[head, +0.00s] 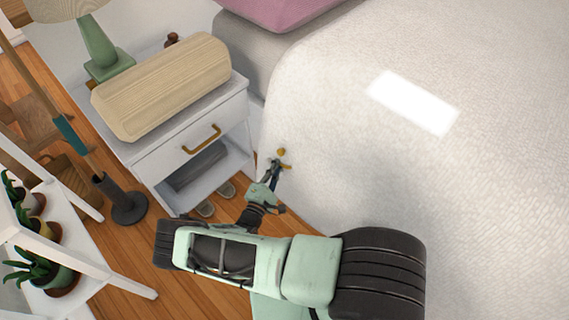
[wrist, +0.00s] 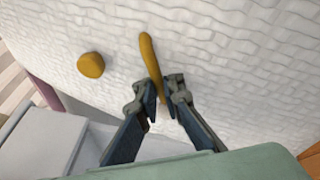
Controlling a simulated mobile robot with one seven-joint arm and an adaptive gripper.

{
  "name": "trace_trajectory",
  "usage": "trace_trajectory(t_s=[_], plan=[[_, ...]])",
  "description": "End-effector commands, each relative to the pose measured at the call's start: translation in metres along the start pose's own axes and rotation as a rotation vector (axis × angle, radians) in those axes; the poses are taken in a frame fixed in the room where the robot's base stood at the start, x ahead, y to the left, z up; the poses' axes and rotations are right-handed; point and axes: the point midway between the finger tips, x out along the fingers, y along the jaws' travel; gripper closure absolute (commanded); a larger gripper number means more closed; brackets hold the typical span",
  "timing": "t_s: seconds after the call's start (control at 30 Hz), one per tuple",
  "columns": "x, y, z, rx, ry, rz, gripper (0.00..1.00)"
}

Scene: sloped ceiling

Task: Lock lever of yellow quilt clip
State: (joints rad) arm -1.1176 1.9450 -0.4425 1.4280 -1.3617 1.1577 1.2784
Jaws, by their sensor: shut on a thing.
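The yellow quilt clip sits at the left edge of the white quilt (head: 360,150). In the wrist view it shows as a round yellow knob (wrist: 91,65) and, to its right, a long yellow lever (wrist: 149,55). My gripper (wrist: 160,92) is shut on the lower end of the lever, with one finger on each side. The knob is apart from the fingers. In the head view my gripper (head: 272,168) is at the bed's side, and the clip (head: 281,152) looks very small there. The part of the lever between the fingers is partly hidden.
A white nightstand (head: 170,165) with a wooden roll-shaped box (head: 165,85) stands close to the left of my gripper. A green lamp (head: 97,45) is behind it. A white plant shelf (head: 80,255) is at the lower left. Shoes (head: 206,209) lie on the floor by the nightstand.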

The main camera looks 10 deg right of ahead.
Motion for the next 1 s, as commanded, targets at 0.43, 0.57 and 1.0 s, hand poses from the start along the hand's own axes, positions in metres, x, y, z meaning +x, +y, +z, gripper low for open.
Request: trace_trajectory(t_s=[0.43,0.57,1.0], plan=[[-0.002,0.019,-0.004,0.268,-0.052,0.088,1.00],[-0.002,0.019,-0.004,0.268,-0.052,0.087,1.00],[-0.002,0.019,-0.003,0.265,-0.054,0.087,0.74]])
